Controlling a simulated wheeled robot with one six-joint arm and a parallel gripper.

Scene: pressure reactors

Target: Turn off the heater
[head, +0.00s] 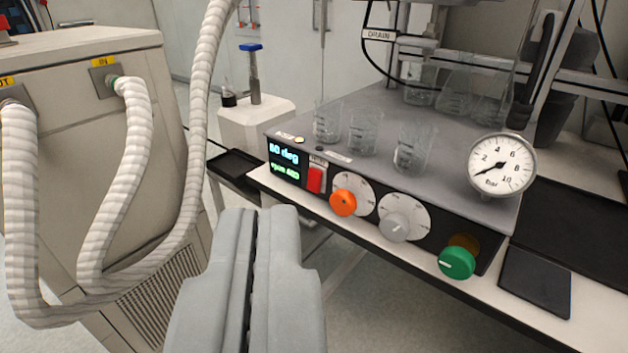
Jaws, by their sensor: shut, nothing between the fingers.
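The heater unit (355,160) is a grey box with a dark front panel, standing on a white bench at the right. Its small display (285,163) is lit and reads about 60 deg with an rpm line below. A red switch (315,179) sits right of the display. Further right are an orange knob (343,203), a grey knob (394,227) and a green knob (457,262). My gripper (262,212) is shut and empty in the lower middle, in front of and below the panel, apart from the switch and knobs.
Glass beakers (412,150) stand on the unit's top, with a round pressure gauge (501,165) at its right. A beige cabinet (70,150) with thick ribbed white hoses (185,215) fills the left. A black tray (237,168) lies left of the unit.

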